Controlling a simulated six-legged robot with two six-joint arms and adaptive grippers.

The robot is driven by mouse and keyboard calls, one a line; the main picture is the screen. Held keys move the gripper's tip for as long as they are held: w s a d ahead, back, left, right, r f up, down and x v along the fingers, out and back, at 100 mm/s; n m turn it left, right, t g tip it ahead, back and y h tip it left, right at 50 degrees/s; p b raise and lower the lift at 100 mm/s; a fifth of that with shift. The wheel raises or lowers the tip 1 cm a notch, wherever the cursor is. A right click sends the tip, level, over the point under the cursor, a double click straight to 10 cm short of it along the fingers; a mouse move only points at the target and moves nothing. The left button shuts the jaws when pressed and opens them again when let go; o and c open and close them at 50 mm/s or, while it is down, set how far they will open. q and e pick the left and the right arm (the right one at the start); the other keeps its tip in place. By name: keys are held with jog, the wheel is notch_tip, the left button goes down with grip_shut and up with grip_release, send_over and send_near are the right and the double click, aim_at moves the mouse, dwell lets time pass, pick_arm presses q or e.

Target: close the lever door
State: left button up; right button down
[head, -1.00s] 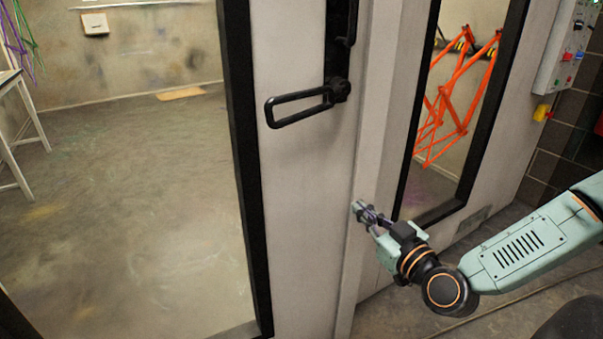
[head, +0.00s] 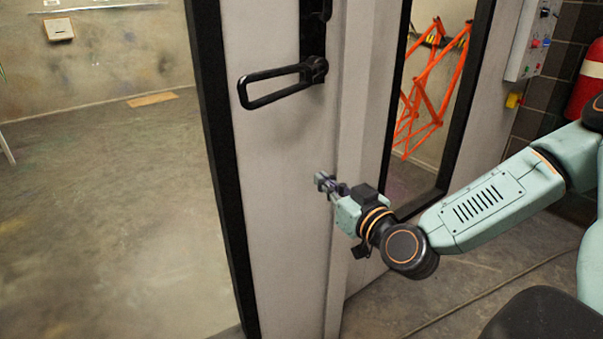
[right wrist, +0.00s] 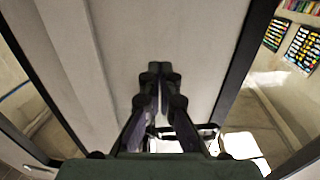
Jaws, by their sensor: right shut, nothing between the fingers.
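The light grey door (head: 275,190) has a large window in a black frame on its left side. Its black lever handle (head: 280,84) is a long loop that points left from its pivot, tilted slightly down. My right gripper (head: 322,181) is shut and empty in front of the door's right edge, below and right of the lever. I cannot tell whether its tips touch the door. In the right wrist view the shut fingers (right wrist: 160,72) point at the grey panel, and the lever (right wrist: 185,132) shows beside them. My left gripper is out of view.
A second window shows an orange frame (head: 436,85) to the right of the door. A control box (head: 530,42) and a red cylinder (head: 588,82) are at the far right. A cable (head: 490,288) lies on the floor below my right arm.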

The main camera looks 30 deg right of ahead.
aim_at(294, 158)
jog(key=w+b, duration=0.2)
jog(key=w, duration=0.1)
jog(key=w+b, duration=0.2)
jog(key=w, duration=0.2)
jog(key=shift+w+a, duration=0.2)
jog(key=shift+w, duration=0.05)
jog(key=shift+w+d+b, duration=0.1)
jog(key=shift+w+b, duration=0.2)
jog(key=shift+w, duration=0.35)
jog(key=shift+r, duration=0.1)
jog(key=shift+w, duration=0.1)
